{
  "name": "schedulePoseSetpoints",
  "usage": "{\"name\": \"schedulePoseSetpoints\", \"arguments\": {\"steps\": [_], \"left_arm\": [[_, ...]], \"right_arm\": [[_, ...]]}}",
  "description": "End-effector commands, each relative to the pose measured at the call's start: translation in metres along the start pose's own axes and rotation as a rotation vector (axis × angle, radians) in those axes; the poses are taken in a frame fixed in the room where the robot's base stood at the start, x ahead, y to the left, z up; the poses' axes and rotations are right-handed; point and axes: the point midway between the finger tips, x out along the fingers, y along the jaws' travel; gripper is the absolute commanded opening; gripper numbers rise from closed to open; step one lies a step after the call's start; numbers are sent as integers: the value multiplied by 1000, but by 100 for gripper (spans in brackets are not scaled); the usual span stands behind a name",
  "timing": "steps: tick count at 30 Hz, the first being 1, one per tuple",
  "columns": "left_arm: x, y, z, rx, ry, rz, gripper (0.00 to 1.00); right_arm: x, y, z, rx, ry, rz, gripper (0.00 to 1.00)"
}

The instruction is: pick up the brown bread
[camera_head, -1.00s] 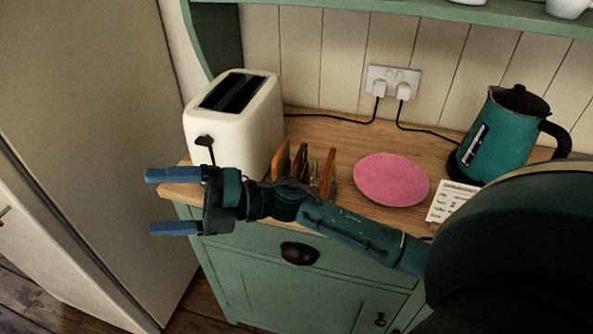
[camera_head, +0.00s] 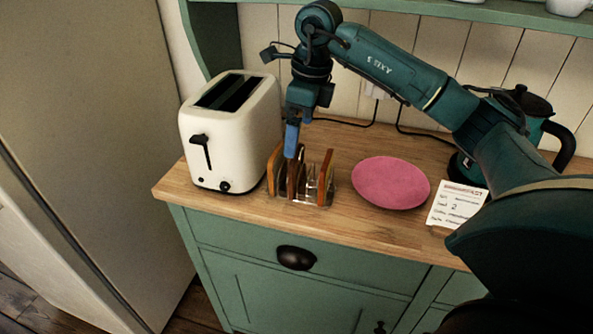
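A toast rack (camera_head: 313,199) stands on the wooden counter, to the right of the toaster, with slices of bread upright in it. A darker brown slice (camera_head: 292,182) stands between a lighter slice at the left (camera_head: 274,168) and an orange-brown slice at the right (camera_head: 327,178). My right gripper (camera_head: 291,152) points down over the rack, its blue fingertip at the top of the darker slice. Only one finger shows clearly, so its opening and any contact cannot be told. My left gripper is not in view.
The white toaster (camera_head: 228,135) stands close at the left. A pink plate (camera_head: 391,183) lies right of the rack, with a written card (camera_head: 457,205) beyond it. A teal kettle (camera_head: 545,130) is partly hidden behind my arm. Bare counter lies in front of the rack.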

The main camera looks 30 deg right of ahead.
Motion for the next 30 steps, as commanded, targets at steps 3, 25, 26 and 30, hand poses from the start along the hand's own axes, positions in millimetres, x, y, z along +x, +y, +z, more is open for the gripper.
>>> {"name": "schedulePoseSetpoints", "arguments": {"steps": [3, 25, 26, 30], "left_arm": [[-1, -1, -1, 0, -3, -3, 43], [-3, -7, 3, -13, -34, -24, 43], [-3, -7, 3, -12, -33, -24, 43], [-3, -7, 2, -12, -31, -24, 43]], "right_arm": [[22, 1, 0, -1, 1, 2, 100], [92, 6, -4, -1, -4, 2, 100], [92, 6, -4, -1, -4, 2, 100], [92, 6, -4, -1, -4, 2, 99]]}}
